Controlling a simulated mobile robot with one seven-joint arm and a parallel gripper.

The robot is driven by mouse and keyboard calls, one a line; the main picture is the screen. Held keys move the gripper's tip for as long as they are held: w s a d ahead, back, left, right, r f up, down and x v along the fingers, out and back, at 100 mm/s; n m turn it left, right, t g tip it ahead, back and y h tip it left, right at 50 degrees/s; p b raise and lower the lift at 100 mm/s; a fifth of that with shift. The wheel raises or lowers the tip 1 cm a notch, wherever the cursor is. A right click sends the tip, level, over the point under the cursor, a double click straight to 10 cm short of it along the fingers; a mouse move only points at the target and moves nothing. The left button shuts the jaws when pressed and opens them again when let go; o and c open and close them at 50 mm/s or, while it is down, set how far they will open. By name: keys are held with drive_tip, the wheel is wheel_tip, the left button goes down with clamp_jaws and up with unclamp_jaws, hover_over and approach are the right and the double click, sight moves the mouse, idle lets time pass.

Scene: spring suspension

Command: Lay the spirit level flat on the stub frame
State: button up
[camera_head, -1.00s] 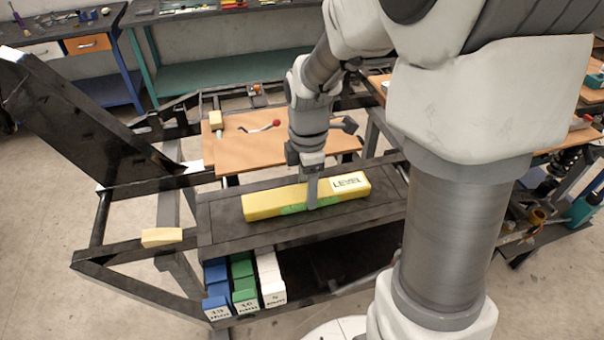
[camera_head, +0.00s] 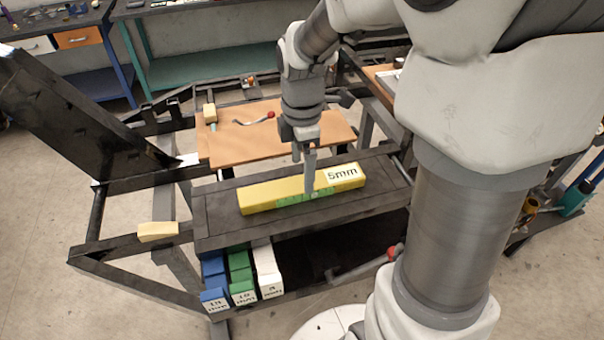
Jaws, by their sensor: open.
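The yellow spirit level (camera_head: 270,194) lies flat on the black stub frame (camera_head: 222,229), lengthwise along its top. One finger shows in front of the level's green section. The other finger is mostly hidden, so I cannot tell whether either touches the level.
Blue, green and white labelled blocks (camera_head: 240,276) stand below the frame's front left. A small cream block (camera_head: 158,231) rests on the left rail. A wooden board (camera_head: 230,146) with a red-knobbed lever (camera_head: 270,115) lies behind. A dark sloping panel (camera_head: 75,115) rises at left.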

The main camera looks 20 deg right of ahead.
sight(302, 183)
wheel_tip(302, 183, up, 8)
drive_tip(key=s+r+m+t, duration=0.4)
drive_tip(key=s+m, duration=1)
drive_tip(key=m, duration=0.4)
drive_tip(key=shift+r+t, duration=0.15)
drive_tip(key=shift+t, duration=0.65)
